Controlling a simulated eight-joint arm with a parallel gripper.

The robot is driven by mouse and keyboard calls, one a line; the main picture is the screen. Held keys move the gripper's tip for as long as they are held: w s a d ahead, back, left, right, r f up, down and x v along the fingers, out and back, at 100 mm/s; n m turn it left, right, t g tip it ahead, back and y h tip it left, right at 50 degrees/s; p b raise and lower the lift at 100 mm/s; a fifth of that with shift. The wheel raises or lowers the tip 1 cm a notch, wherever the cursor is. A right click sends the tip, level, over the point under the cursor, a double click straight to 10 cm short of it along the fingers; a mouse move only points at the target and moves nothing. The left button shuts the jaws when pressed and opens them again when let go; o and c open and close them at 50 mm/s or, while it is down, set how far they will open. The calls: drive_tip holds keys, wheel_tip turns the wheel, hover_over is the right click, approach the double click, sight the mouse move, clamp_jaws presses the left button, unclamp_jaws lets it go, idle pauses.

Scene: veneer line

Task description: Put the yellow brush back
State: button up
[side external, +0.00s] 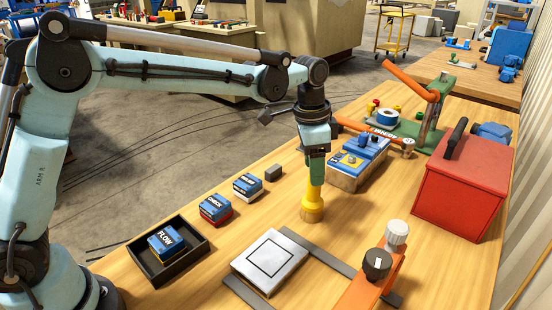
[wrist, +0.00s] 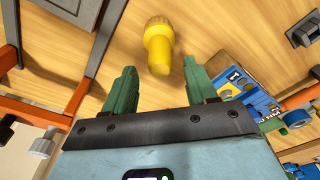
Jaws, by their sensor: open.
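The yellow brush (side external: 312,211) stands upright on the wooden bench, its wide end down and its narrower end up. It also shows in the wrist view (wrist: 158,47), centred ahead of my fingers. My gripper (side external: 317,178) points down right over the brush. In the wrist view my gripper (wrist: 158,70) has its two green fingers spread apart, with the brush's narrow end in line with the gap. The fingers are not closed on it. In the side view they overlap the brush's top, so I cannot tell how far it reaches between them.
A flat metal plate (side external: 270,261) lies in front. A black tray (side external: 188,267) holds a blue FLOW block. Blue-topped blocks (side external: 216,208) line the left edge. A blue-and-yellow box (side external: 358,163), a green-and-orange clamp (side external: 430,133) and a red toolbox (side external: 462,195) stand right.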

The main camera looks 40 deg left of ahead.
drive_tip(key=r, duration=0.5)
drive_tip(key=shift+s+a, duration=0.2)
drive_tip(key=s+a+r+n+t, duration=0.3)
drive_tip(key=s+a+n, duration=0.2)
drive_tip(key=s+a, duration=0.35)
drive_tip(key=s+a+f+n+t, duration=0.3)
drive_tip(key=s+f, duration=0.3)
drive_tip(key=s, duration=0.4)
drive_tip(key=shift+a+n+y, duration=0.4)
drive_tip(key=shift+a+n, duration=0.1)
drive_tip(key=shift+a, duration=0.2)
